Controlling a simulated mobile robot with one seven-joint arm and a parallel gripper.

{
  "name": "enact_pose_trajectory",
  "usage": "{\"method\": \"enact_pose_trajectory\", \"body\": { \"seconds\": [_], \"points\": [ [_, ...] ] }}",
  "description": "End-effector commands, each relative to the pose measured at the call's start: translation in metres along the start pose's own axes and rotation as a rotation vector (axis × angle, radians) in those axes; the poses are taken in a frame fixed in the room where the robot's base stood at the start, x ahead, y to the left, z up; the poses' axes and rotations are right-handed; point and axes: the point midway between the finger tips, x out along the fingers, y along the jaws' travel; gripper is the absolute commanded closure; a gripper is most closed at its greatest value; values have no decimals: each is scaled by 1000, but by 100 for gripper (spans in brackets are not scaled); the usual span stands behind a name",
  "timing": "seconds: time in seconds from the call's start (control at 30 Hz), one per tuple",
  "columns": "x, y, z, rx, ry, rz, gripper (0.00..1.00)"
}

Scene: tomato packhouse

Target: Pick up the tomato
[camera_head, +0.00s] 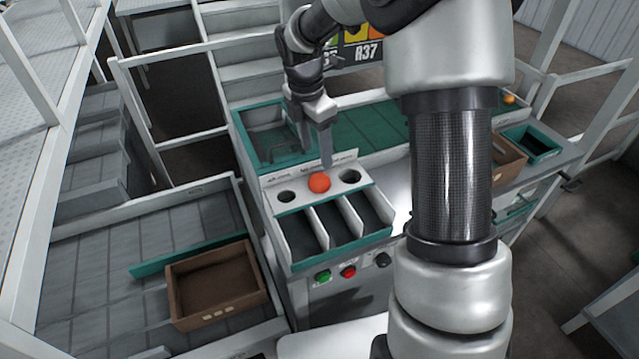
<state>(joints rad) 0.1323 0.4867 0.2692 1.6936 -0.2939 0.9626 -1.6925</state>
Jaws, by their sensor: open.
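A red-orange tomato (319,183) sits on the pale panel of the sorting station, between two dark round holes. My gripper (316,157) is above and just behind the tomato, with its fingers pointing down. The fingers are apart and nothing shows between them. In this view the right fingertip ends close to the top of the tomato; I cannot tell whether they touch. Another small orange tomato (509,99) lies far off at the right end of the green belt.
Grey divided chutes (337,222) lie in front of the tomato, with buttons below. An empty brown crate (216,284) rests on the lower left conveyor. A brown box (507,151) and a green bin (533,144) stand at right. White railings surround the station. My arm hides part of the belt.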

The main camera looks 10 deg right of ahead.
Motion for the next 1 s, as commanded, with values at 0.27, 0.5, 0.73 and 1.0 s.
{"method": "enact_pose_trajectory", "body": {
  "seconds": [0.27, 0.5, 0.73, 1.0],
  "points": [
    [40, 0, 0, -1, 0, 0, 45],
    [62, 0, -2, 0, 1, -3, 45],
    [92, 0, -3, 0, 0, -2, 45],
    [94, 1, -3, 1, -1, 1, 45]
  ]
}}
